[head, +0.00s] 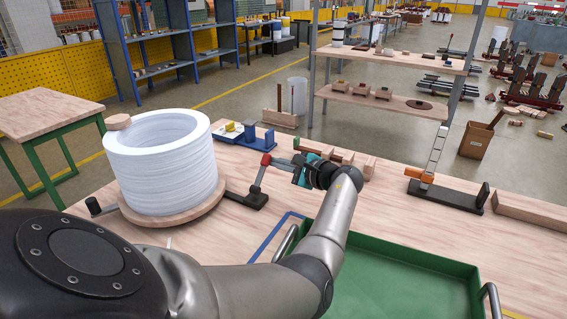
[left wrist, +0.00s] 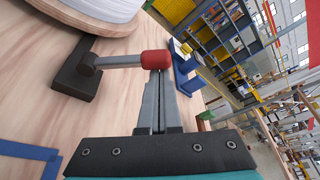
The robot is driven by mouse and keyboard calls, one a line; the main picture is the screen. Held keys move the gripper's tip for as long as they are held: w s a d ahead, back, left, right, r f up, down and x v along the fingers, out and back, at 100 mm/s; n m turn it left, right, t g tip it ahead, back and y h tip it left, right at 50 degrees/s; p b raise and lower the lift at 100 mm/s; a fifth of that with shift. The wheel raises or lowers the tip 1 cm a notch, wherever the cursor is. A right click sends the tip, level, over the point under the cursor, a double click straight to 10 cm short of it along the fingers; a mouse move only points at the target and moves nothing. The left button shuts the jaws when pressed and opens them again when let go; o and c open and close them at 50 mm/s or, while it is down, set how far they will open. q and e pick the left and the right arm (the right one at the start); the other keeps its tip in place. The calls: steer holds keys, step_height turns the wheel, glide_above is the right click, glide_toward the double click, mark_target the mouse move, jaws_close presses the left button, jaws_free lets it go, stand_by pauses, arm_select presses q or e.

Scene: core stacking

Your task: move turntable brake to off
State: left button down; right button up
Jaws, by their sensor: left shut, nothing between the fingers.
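The turntable brake is a dark lever (head: 256,180) with a red knob (head: 266,159), rising from a black base (head: 250,200) beside the turntable's wooden disc (head: 207,218). A stack of white rings (head: 165,170) stands on the disc. My left gripper (head: 279,162) has its fingers shut and empty, pointing left at the knob. In the left wrist view, the lever (left wrist: 118,61) runs from its base (left wrist: 75,80) to the red knob (left wrist: 156,60), which lies at the fingertips (left wrist: 158,78). I cannot tell whether they touch. My right gripper is out of view.
A blue fixture (head: 258,140) and several wooden blocks (head: 350,160) lie behind the gripper. A green tray (head: 400,265) with metal handles sits at the front. A toggle clamp (head: 430,180) stands at the right. Bare tabletop lies between the clamp and tray.

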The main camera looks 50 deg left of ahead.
arm_select(q)
steer(key=shift+s+r+n+t+y+p, duration=0.3)
steer(key=shift+s+r+n+p, duration=0.1)
steer(key=shift+r+n, duration=0.2)
steer(key=shift+s+d+r+n, duration=0.15)
steer(key=shift+s+r+n, duration=0.15)
steer(key=shift+s+n, duration=0.3)
steer(key=s+n+y, duration=0.1)
steer(key=n, duration=0.1)
steer(key=s+d+r+n, duration=0.1)
steer(key=shift+s+r+n+t+y+b, duration=0.15)
steer(key=shift+n+t+y+b, duration=0.2)
steer(key=shift+n+t+y, duration=0.05)
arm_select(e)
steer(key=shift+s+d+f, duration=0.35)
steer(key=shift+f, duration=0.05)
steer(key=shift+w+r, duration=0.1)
